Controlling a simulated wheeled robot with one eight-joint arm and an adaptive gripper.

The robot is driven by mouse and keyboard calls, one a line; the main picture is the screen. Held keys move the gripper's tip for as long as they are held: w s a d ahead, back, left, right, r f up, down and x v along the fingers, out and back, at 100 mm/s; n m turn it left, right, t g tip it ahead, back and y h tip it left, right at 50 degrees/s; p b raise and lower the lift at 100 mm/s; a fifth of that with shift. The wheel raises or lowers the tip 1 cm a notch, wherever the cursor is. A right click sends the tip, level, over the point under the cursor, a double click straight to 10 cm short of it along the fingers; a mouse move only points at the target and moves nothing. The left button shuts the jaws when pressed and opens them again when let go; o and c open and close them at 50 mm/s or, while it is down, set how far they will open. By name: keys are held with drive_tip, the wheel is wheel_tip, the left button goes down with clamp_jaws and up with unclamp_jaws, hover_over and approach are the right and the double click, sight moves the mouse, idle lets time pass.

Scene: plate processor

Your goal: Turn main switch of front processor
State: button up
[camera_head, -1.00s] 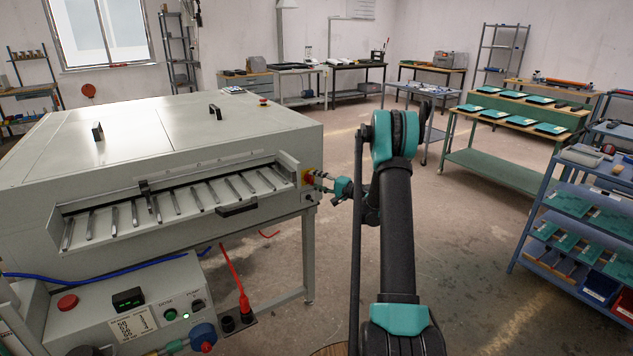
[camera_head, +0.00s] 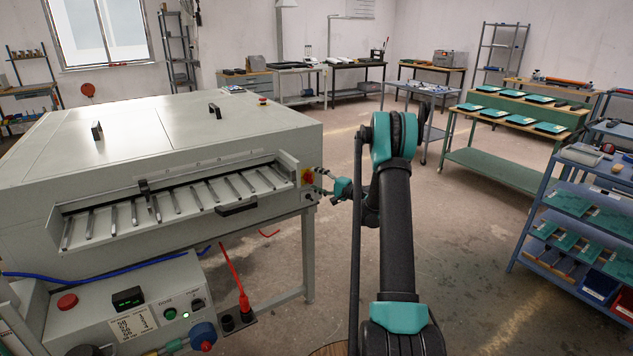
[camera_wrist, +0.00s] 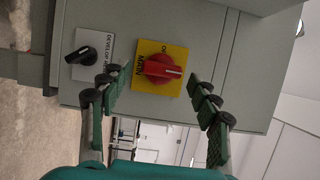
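The front processor (camera_head: 200,130) is a large light grey machine at the left of the head view. In the head view my gripper (camera_head: 322,180) is small and close to the switch. Contact is not visible.
A black "DEVELOP" switch (camera_wrist: 86,55) on a white label is beside the main switch, near the left finger. The lower control box (camera_head: 140,310) has buttons and cables. Open floor (camera_head: 465,240) lies to the right, before the blue shelf (camera_head: 575,230).

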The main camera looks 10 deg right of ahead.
drive_tip(key=shift+d, duration=0.1)
drive_tip(key=v, duration=1.2)
drive_tip(key=s+a+r+n+g+h, duration=0.1)
drive_tip(key=s+a+n+g+h, duration=0.15)
drive_tip(key=s+a, duration=0.5)
drive_tip(key=s+a+r+n+g+h, duration=0.1)
drive_tip(key=s+a+n+g+h, duration=0.25)
drive_tip(key=s, duration=0.75)
drive_tip(key=s+d+f+n+g+h, duration=0.1)
drive_tip(key=s+f+h, duration=0.1)
drive_tip(key=s, duration=1)
drive_tip(key=s+d+f+n+g+h, duration=0.1)
drive_tip(key=s+h, duration=0.4)
drive_tip(key=s, duration=0.8)
drive_tip(key=shift+s+d+f+n, duration=0.25)
drive_tip(key=shift+d+f+n, duration=0.3)
drive_tip(key=shift+f, duration=0.6)
